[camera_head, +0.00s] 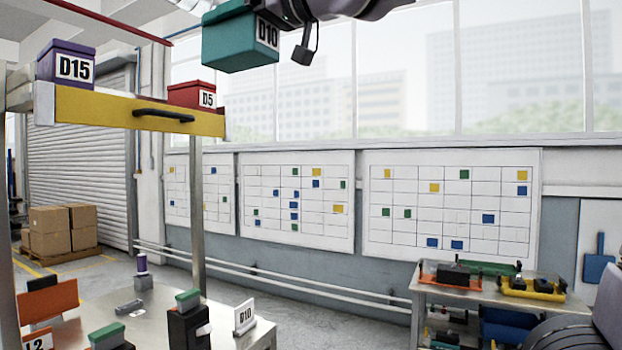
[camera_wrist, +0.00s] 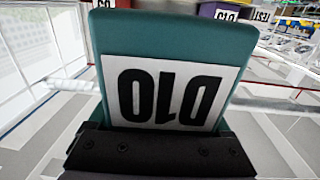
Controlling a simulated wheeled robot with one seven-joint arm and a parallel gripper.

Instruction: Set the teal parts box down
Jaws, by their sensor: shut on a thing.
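The teal parts box (camera_head: 228,42), with a white D10 label, hangs in the air at the top of the head view. My gripper (camera_wrist: 160,150) is shut on it; in the head view only its dark parts show at the top edge. In the wrist view the teal box (camera_wrist: 165,38) fills the middle with its label upside down. In the head view it appears to the right of and higher than the yellow-fronted shelf (camera_head: 100,108). A white D10 sign (camera_head: 245,316) stands on the metal table (camera_head: 150,300) below.
A purple D15 box (camera_head: 65,62) and a red D5 box (camera_head: 192,95) sit on the shelf. Several small devices, including a black block with a green top (camera_head: 188,318), stand on the table. A workbench (camera_head: 425,288) with trays is at the right.

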